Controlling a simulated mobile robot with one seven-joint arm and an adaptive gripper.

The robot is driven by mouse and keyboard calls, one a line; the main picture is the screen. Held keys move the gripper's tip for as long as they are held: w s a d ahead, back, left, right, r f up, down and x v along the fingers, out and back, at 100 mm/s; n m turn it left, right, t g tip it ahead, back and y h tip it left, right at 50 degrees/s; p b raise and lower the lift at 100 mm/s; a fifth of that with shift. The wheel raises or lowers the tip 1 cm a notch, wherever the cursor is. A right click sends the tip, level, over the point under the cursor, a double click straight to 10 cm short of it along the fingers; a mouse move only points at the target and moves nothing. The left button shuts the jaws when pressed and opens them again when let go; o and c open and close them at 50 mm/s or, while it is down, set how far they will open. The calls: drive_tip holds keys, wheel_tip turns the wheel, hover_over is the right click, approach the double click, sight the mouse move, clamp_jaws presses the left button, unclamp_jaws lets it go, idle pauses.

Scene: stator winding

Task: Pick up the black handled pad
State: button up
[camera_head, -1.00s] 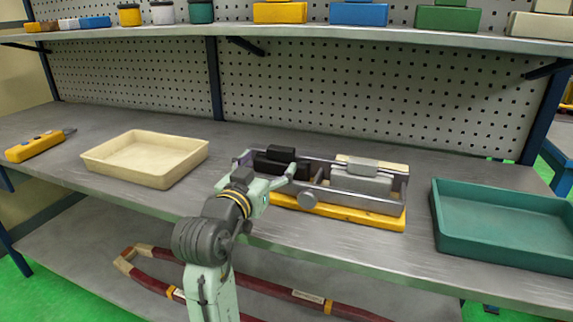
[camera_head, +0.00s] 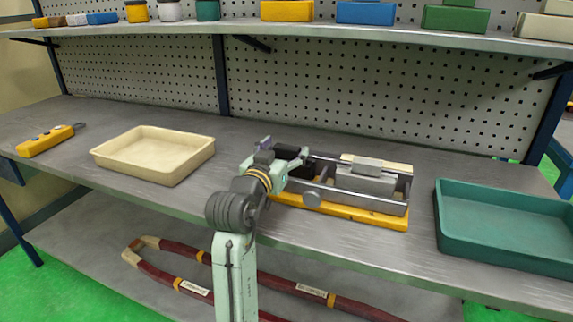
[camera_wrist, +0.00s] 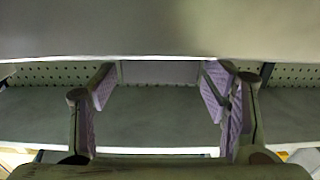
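The black handled pad (camera_head: 295,166) sits in the left part of a metal-railed fixture (camera_head: 370,208) on a yellow base. My gripper (camera_head: 284,151) is at the pad's left end in the head view and hides part of it and its handle. In the wrist view my gripper's two fingers (camera_wrist: 160,95), with purple inner pads, are spread wide with nothing visible between them. A large blurred grey-brown surface fills the top of that view; I cannot tell what it is. I cannot tell whether the fingers touch the pad.
A grey handled pad (camera_head: 366,178) sits in the fixture's right part. A cream tray (camera_head: 152,170) stands to the left and a green tray (camera_head: 505,245) to the right. A yellow handheld device (camera_head: 45,141) lies far left. An upper shelf (camera_head: 330,32) overhangs the back.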

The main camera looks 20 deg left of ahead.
drive_tip(key=c, duration=1.3)
drive_tip(key=shift+r, duration=0.1)
drive_tip(key=shift+c, duration=0.3)
drive_tip(key=shift+r, duration=0.1)
